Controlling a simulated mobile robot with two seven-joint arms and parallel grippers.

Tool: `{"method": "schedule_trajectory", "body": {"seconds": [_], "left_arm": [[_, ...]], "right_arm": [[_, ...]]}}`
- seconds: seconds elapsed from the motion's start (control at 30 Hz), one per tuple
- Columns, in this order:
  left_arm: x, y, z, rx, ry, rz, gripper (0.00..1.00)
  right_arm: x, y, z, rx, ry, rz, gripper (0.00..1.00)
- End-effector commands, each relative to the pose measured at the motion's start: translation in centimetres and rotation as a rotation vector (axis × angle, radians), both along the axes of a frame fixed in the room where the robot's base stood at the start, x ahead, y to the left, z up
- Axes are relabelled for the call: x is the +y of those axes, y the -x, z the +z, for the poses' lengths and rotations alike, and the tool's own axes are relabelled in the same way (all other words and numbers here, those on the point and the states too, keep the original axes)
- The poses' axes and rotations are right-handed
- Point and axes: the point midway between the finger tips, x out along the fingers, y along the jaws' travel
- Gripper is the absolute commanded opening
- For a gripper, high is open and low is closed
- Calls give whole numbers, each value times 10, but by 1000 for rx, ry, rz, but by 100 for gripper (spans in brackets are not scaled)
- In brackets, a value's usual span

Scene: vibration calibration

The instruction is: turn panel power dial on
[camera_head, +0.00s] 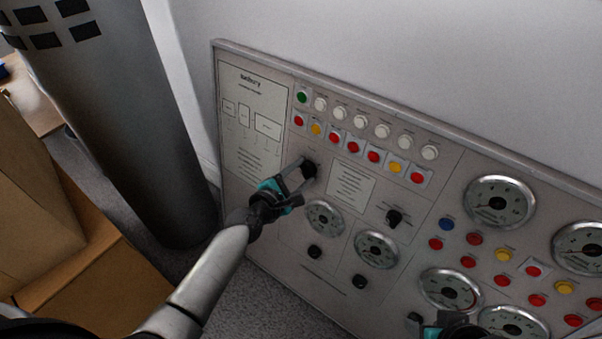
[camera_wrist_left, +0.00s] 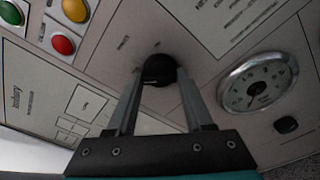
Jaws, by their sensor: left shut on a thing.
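The control panel (camera_head: 270,215) leans back against the wall, with buttons, gauges and dials on it. A black round dial (camera_head: 309,170) sits on its left part, below the red and yellow buttons. My left gripper (camera_head: 303,172) is shut on this dial; in the left wrist view the dial (camera_wrist_left: 159,70) sits between the two fingertips (camera_wrist_left: 158,78). The fingers hide part of the dial, and I cannot read its setting. My right gripper (camera_head: 447,328) shows only in part at the bottom edge, near a gauge; its fingers are not clear.
A second black dial (camera_head: 394,217) lies to the right, and a gauge (camera_head: 325,217) is just below my left gripper. A grey cylinder (camera_head: 120,120) and cardboard boxes (camera_head: 75,250) stand to the left. Open floor (camera_head: 285,315) shows below the panel.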

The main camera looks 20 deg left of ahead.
Motion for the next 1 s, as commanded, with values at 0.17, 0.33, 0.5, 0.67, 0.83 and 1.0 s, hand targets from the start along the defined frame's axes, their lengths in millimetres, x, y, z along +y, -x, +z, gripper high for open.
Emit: {"method": "schedule_trajectory", "body": {"seconds": [0.17, 0.33, 0.5, 0.67, 0.83, 1.0], "left_arm": [[0, 0, 0, 0, 0, 0, 26], [0, 0, 0, 0, 0, 0, 7], [0, 0, 0, 0, -1, 0, 0], [0, 0, 0, -7, -19, -4, 0], [0, 0, 0, -28, -78, -17, 0], [1, 0, 0, -67, -187, -41, 0]], "right_arm": [[0, 0, 0, 0, 0, 0, 50], [0, 0, 0, 0, 0, 0, 50], [0, 0, 0, 0, 0, 0, 50], [0, 0, -1, 1, 0, 0, 50], [0, 1, -1, 2, -1, 0, 50], [0, 1, 4, -3, -1, 0, 50]]}}
